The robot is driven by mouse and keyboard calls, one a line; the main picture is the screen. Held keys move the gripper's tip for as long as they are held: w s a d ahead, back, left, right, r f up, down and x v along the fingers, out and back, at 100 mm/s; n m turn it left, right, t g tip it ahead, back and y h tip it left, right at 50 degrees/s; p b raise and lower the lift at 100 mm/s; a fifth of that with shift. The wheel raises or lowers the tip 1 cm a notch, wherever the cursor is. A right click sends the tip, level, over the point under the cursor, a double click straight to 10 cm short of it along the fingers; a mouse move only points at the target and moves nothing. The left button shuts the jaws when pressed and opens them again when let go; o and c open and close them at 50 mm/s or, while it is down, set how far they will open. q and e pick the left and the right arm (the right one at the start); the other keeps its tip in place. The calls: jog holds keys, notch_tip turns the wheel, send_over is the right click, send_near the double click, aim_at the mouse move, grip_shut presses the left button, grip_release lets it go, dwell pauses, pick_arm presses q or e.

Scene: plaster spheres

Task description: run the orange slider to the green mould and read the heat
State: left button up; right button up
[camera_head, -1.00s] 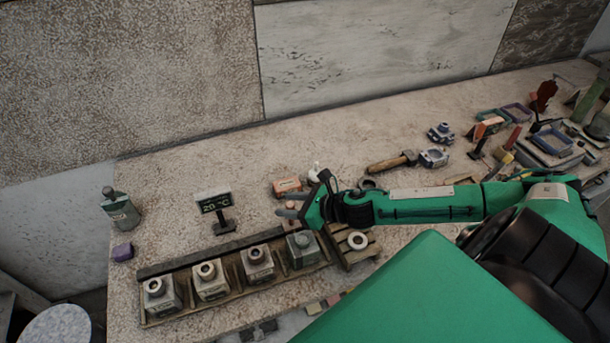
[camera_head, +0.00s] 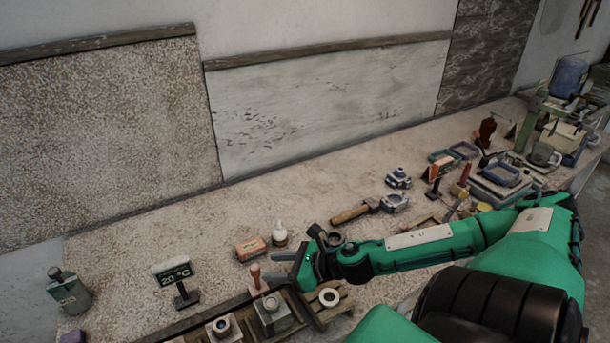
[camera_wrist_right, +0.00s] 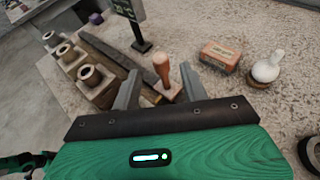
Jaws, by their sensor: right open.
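An orange-brown peg-like handle (camera_head: 256,277), which I take as the orange slider, stands upright at the back of the wooden rack, beside the green mould (camera_head: 273,313). My right gripper (camera_head: 274,268) is open, just right of the handle. In the right wrist view the handle (camera_wrist_right: 162,68) stands beyond and between the open fingertips (camera_wrist_right: 160,85), with a gap on either side. The dark display (camera_head: 177,276) reads 20 °C. My left gripper is in neither view.

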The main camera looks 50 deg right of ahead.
jog(key=p+v, duration=0.2)
jog(key=v, duration=0.5)
dwell(0.6)
jog(key=shift+s, duration=0.1)
dwell(0.4)
